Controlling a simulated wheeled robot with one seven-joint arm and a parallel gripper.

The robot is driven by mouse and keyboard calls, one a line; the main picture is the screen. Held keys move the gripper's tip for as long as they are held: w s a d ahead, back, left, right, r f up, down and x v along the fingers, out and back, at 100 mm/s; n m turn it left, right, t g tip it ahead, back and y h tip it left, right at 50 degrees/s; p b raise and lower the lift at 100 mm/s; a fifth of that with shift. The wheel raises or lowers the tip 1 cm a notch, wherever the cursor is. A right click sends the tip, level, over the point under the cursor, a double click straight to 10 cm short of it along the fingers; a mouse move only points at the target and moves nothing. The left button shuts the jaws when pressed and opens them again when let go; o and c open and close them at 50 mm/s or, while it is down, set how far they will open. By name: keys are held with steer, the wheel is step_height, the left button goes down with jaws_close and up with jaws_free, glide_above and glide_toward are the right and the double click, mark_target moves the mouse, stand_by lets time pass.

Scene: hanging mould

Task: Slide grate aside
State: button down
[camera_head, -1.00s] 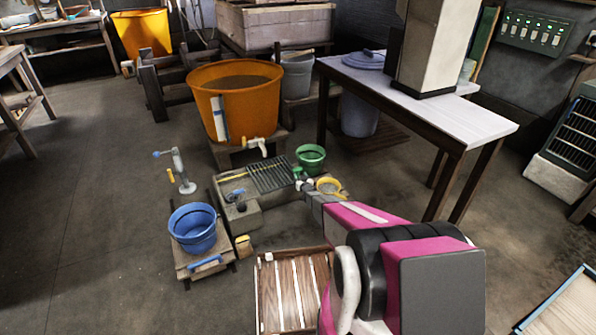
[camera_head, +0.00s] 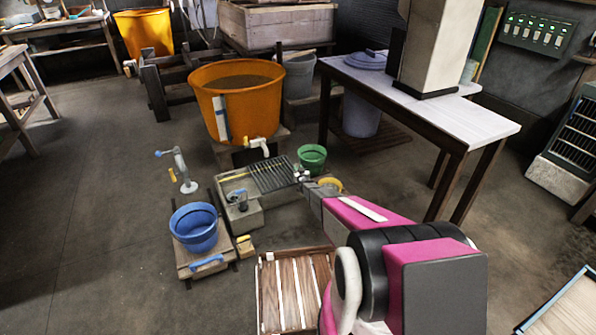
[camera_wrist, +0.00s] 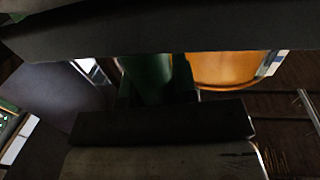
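The dark slatted grate (camera_head: 272,174) lies across the top of a low grey trough (camera_head: 247,217), in front of the orange tub. My gripper (camera_head: 303,180) is at the grate's right end, with the arm reaching in from the lower right. Small white parts show at the gripper's tip. In the wrist view, my gripper (camera_wrist: 160,80) shows as two dark bars with a gap between them, and it looks open. The grate's slats cannot be made out there, and I cannot tell whether the gripper touches the grate.
A green bucket (camera_head: 312,158) stands just behind the gripper, and a yellow round item (camera_head: 331,185) is beside it. The orange tub (camera_head: 236,100) with a tap is behind the trough. A blue bucket (camera_head: 194,228) is left, a wooden crate (camera_head: 293,287) in front, a white-topped table (camera_head: 440,110) right.

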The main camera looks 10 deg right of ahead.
steer(key=s+a, duration=0.2)
steer(key=a, duration=0.4)
steer(key=s+a, duration=0.2)
steer(key=a, duration=0.5)
steer(key=s+a, duration=0.2)
steer(key=a, duration=0.5)
steer(key=shift+s, duration=0.3)
steer(key=c, duration=0.9)
jaws_free()
steer(key=s+d, duration=0.1)
steer(key=s, duration=0.9)
steer(key=shift+s+d, duration=0.3)
steer(key=shift+d, duration=0.1)
